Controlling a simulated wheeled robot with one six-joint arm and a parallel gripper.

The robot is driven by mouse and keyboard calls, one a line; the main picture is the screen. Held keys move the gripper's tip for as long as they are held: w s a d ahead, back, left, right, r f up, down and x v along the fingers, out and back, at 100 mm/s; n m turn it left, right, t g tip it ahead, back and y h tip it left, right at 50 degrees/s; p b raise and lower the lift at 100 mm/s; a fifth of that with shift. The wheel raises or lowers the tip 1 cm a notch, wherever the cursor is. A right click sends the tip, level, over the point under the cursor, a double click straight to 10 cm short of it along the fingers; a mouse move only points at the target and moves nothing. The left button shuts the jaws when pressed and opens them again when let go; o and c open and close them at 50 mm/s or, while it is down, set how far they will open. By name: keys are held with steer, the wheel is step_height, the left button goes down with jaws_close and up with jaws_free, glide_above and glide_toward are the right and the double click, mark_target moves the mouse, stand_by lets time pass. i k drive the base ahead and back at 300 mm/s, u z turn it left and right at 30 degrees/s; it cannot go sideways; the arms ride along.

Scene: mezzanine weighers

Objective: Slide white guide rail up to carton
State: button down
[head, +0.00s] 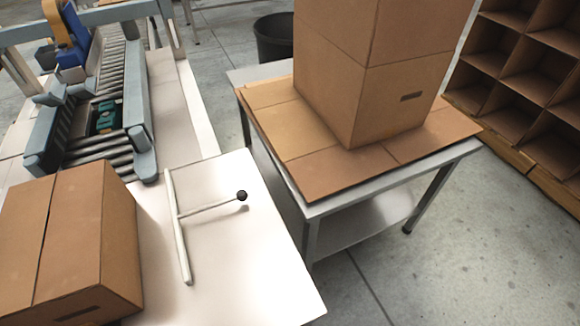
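The white guide rail (178,232) lies on the white table (255,268) in the head view. A thin rod runs from its middle to the right and ends in a black ball knob (242,195). The brown carton (112,238) stands on the same table at the lower left, with its tape seam on top. A strip of bare table separates the rail from the carton's right side. My gripper is not in view.
A roller conveyor (95,110) with a blue machine (70,38) is behind. A steel table (455,150) at the right bears flat cardboard and stacked boxes (350,85). A dark bin (273,37) and cardboard shelving (530,70) stand beyond. Floor is clear at the lower right.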

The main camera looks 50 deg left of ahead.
mark_target(242, 195)
steer(key=i, duration=2)
steer(key=u, duration=4.75)
steer(key=k, duration=0.25)
steer(key=z, duration=1)
steer(key=i, duration=0.5)
steer(key=z, duration=0.05)
